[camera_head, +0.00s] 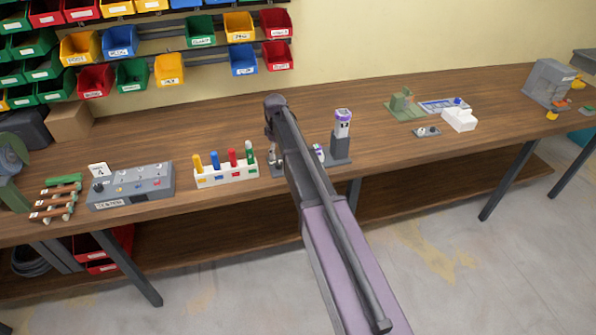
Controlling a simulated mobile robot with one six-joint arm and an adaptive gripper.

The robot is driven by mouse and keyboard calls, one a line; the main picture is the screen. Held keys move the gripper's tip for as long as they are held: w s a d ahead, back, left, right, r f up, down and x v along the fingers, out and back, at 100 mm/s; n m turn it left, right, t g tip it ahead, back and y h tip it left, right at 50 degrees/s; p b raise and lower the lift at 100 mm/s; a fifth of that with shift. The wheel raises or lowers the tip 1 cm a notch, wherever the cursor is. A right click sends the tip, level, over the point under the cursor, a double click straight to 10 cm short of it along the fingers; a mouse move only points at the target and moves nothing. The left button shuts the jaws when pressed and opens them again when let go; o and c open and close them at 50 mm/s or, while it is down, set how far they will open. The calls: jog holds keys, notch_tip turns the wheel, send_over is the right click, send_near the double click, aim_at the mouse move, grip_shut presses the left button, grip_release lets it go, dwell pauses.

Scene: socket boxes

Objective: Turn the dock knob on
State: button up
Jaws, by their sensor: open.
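No knob can be clearly identified as the dock knob. A dark grey stand (340,148) on the bench holds an upright white piece with a purple top (343,119). A small white and purple part (319,153) shows low beside it, partly hidden by my arm. A grey labelled box (130,187) with several small coloured parts on its sloped top stands at the left. My arm rises from the bottom right and covers the bench just left of the stand. My gripper cannot be made out; it seems hidden behind the arm.
A white rack (226,176) with coloured pegs stands left of my arm. Green pieces (402,104), a white block (459,119) and a grey machine (549,84) stand to the right. Bins (131,75) hang behind. The wooden bench (385,150) is bare right of the stand.

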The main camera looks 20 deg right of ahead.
aim_at(279, 163)
jog(key=shift+r+p, duration=3.8)
jog(key=shift+r, duration=0.35)
jog(key=s+r+m+p, duration=0.1)
jog(key=s+m, duration=0.3)
jog(key=s, duration=0.9)
jog(key=s+r+m+p, duration=0.2)
jog(key=s+m, duration=0.2)
jog(key=s, duration=0.9)
jog(key=shift+s+r, duration=0.25)
jog(key=shift+s, duration=0.1)
jog(key=s+m, duration=0.1)
jog(key=s, duration=0.1)
jog(key=shift+s, duration=0.35)
jog(key=shift+d, duration=0.1)
